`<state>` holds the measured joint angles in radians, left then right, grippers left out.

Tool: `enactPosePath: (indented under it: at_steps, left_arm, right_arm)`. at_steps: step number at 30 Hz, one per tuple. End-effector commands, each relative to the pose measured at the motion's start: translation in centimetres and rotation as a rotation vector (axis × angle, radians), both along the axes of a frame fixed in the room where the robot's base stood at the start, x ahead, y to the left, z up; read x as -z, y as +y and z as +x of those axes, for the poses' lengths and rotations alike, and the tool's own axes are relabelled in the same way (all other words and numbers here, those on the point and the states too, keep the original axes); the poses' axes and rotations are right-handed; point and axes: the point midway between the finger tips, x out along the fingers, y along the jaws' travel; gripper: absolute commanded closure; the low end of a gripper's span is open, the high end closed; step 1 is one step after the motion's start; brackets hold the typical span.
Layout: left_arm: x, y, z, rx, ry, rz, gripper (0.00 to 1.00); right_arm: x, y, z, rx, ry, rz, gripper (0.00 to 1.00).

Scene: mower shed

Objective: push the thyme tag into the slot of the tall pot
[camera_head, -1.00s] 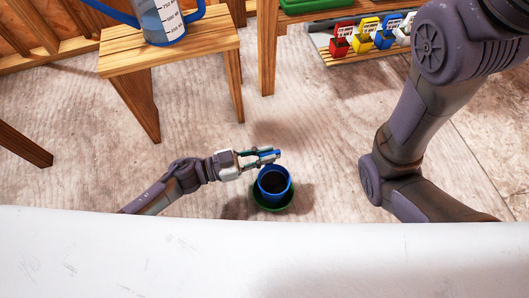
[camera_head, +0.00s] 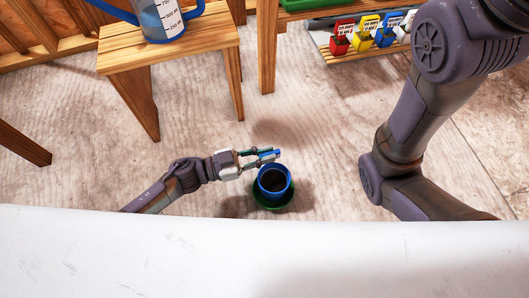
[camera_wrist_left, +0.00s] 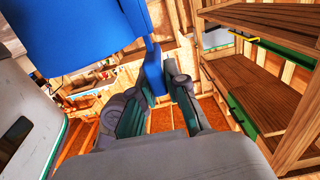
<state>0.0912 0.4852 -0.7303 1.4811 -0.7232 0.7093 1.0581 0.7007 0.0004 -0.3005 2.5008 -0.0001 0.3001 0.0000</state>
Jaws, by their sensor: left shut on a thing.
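My left gripper (camera_head: 266,156) is beside the pot's far rim in the head view, fingers pointing right. The slot cannot be made out. My right gripper is out of view.
A wooden stool (camera_head: 200,48) with a blue-handled measuring jug (camera_head: 160,18) stands at the upper left. A low rack at the upper right holds red (camera_head: 341,42), yellow (camera_head: 364,36) and blue (camera_head: 384,38) labelled holders. Floor around the pot is clear.

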Motion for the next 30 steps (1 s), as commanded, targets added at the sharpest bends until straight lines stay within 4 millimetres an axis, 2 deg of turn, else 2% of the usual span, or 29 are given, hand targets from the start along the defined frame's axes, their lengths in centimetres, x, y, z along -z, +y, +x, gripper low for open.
enactPosePath:
  at_steps: [11, 12, 17, 26, 30]
  left_arm:
    - [0.5, 0.0, 0.0, 0.000, 0.001, 0.000, 1.00]
    - [0.5, 0.0, 0.0, 0.000, 0.001, 0.000, 0.85]
    - [0.5, 0.0, 0.0, 0.000, 0.000, 0.000, 0.58]
    - [0.5, 0.1, 0.0, 0.000, 0.000, 0.000, 0.57]
    - [0.6, 1.2, -0.4, -0.001, 0.001, 0.003, 0.57]
  right_arm:
    - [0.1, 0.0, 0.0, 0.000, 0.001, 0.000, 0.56]
    - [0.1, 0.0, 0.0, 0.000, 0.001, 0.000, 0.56]
    - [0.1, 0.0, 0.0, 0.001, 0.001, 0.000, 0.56]
    - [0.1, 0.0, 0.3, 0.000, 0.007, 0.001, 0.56]
    - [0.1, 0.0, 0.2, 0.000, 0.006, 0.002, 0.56]
